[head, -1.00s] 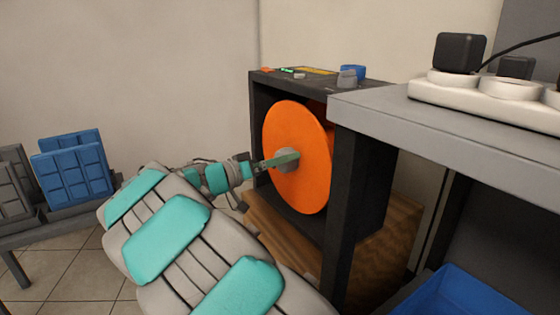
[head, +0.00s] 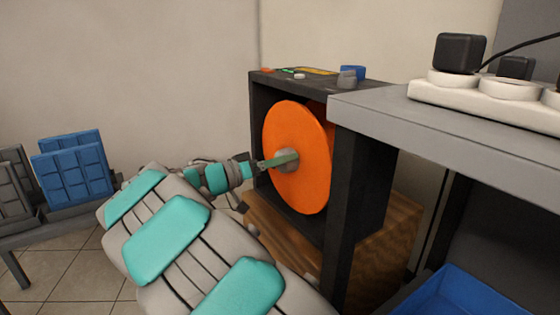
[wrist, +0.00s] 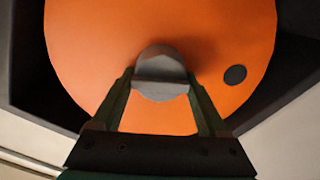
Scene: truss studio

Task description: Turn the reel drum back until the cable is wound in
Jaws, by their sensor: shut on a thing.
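The orange reel drum (head: 305,185) stands upright in a dark open box frame. In the wrist view the drum (wrist: 90,50) fills the upper middle, with a dark round spot (wrist: 235,75) on its face at the right. My gripper (head: 290,160) is at the drum's centre, shut on the grey hub (wrist: 160,72). In the wrist view the fingers of my gripper (wrist: 162,90) lie on either side of the hub. I see no cable on the drum from here; the drum's back side is hidden.
The dark frame (head: 370,190) surrounds the drum and sits on a wooden stand (head: 400,235). A grey table (head: 450,115) with a white power strip (head: 490,100) stands close at the right.

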